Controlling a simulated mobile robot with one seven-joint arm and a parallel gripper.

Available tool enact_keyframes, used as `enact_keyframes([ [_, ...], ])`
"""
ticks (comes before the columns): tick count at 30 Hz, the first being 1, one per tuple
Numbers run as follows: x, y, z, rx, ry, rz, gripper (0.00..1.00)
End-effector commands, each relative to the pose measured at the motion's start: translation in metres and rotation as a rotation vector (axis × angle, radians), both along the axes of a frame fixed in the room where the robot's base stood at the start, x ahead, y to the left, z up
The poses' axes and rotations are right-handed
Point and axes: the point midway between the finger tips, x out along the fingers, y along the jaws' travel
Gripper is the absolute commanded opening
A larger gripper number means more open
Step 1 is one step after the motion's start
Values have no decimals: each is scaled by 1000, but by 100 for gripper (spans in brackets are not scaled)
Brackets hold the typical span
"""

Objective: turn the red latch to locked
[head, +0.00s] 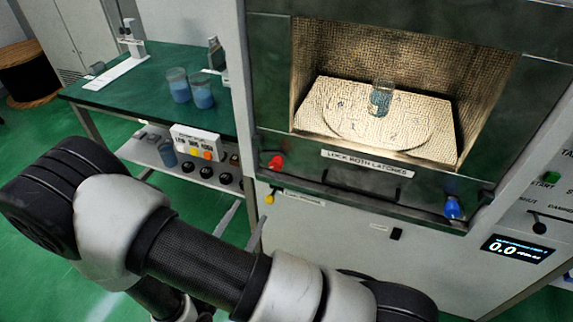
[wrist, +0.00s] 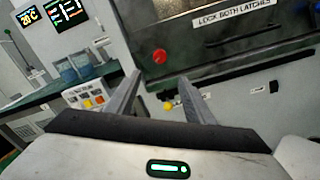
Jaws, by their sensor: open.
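The red latch (head: 276,162) is a small red knob at the left end of the dark lower frame under the microwave window. It also shows in the wrist view (wrist: 159,57), ahead of my gripper (wrist: 160,92). The gripper's two fingers are spread apart with nothing between them, and they do not appear to touch the latch. I cannot tell whether the red latch is locked.
A blue latch (head: 453,207) sits at the right end of the frame, under a "LOCK BOTH LATCHES" label (head: 368,163). A yellow knob (head: 269,196) is just below the red latch. A glass (head: 381,98) stands inside the chamber. A green bench (head: 140,80) with beakers stands left.

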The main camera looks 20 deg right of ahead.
Motion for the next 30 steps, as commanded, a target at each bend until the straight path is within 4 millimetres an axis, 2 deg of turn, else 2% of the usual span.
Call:
enact_keyframes([
  [5,16,-13,0,-1,-2,-4,48],
  [21,109,-81,0,1,-3,-5,48],
  [25,125,-92,0,0,-2,-3,48],
  [30,137,-100,0,1,-1,-2,48],
])
